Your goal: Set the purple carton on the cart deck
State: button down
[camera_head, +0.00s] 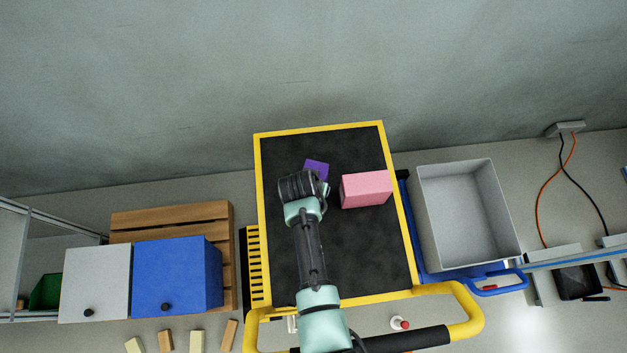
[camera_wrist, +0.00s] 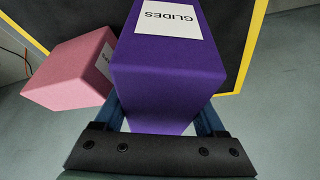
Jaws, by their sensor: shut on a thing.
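The purple carton (camera_wrist: 168,75) fills the middle of the wrist view, with a white label reading "GLIDES" on one face. My gripper (camera_wrist: 165,122) is shut on it, one finger along each side. In the head view only a small part of the purple carton (camera_head: 317,167) shows beyond my wrist, which hides the rest. It is over the back part of the black cart deck (camera_head: 330,255), which has a yellow rim. I cannot tell whether the carton touches the deck or is held just above it.
A pink box (camera_head: 367,189) stands on the deck, close to the right of the purple carton. Right of the cart is a grey open bin (camera_head: 468,215). Left are a blue box (camera_head: 178,277), a grey box (camera_head: 97,284) and a wooden pallet (camera_head: 170,217). The deck's front is mostly clear.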

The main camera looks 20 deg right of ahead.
jog(key=shift+f+b, duration=0.4)
jog(key=shift+f, duration=1.4)
jog(key=shift+f, duration=0.2)
grip_release()
